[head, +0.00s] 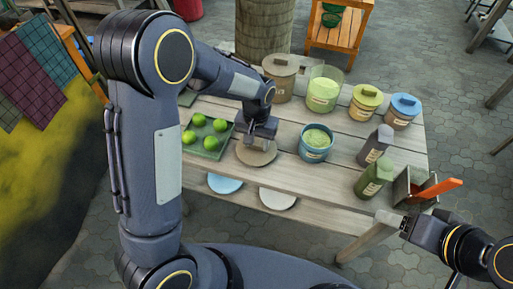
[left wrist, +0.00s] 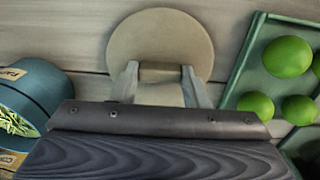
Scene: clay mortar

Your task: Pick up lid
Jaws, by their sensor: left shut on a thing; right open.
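The lid (head: 256,156) is a round tan disc over the front of the wooden table. My left gripper (head: 260,137) is above it and shut on its raised handle. In the left wrist view, the two fingers (left wrist: 160,82) clasp the handle of the lid (left wrist: 160,35) from both sides. I cannot tell whether the lid touches the boards. An open blue jar (head: 314,152) with green contents stands to the right; part of it shows in the left wrist view (left wrist: 28,92). My right gripper (head: 401,226) is open and empty by the table's right front corner.
A green tray (head: 208,151) with several green fruits lies close left of the lid. Lidded canisters and an open green container (head: 323,90) stand behind. Two bottles (head: 375,146) and a box with an orange-handled tool (head: 437,189) stand right. Plates lie on the lower shelf.

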